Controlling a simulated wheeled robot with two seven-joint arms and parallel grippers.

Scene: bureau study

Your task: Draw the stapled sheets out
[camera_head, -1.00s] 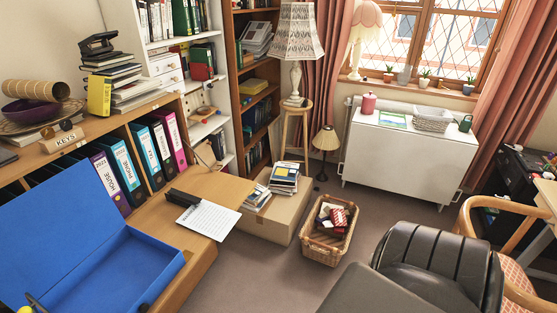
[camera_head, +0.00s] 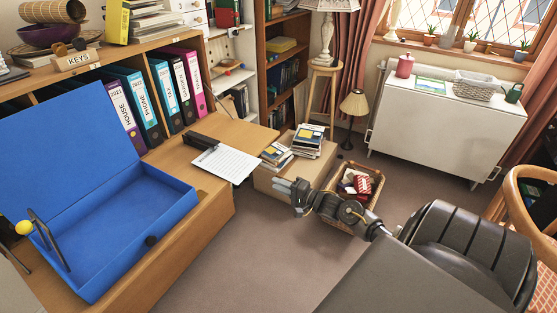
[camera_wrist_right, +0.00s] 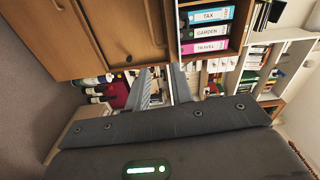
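The white printed sheets (camera_head: 226,163) lie on the wooden desk top, their right end at or over its edge. A long black object (camera_head: 202,141), perhaps a stapler or punch, rests at their far-left edge. I cannot tell whether it sits on them. My right gripper (camera_head: 279,186) is in front of the desk edge, right of and nearer than the sheets, apart from them and empty. In the right wrist view its two grey fingers (camera_wrist_right: 163,90) are spread, facing the desk front; I cannot make out the sheets there. My left gripper is out of view.
An open blue box (camera_head: 120,235) fills the desk's near left. Ring binders (camera_head: 163,97) stand in the shelf behind. Carpet (camera_head: 245,265) is clear in front.

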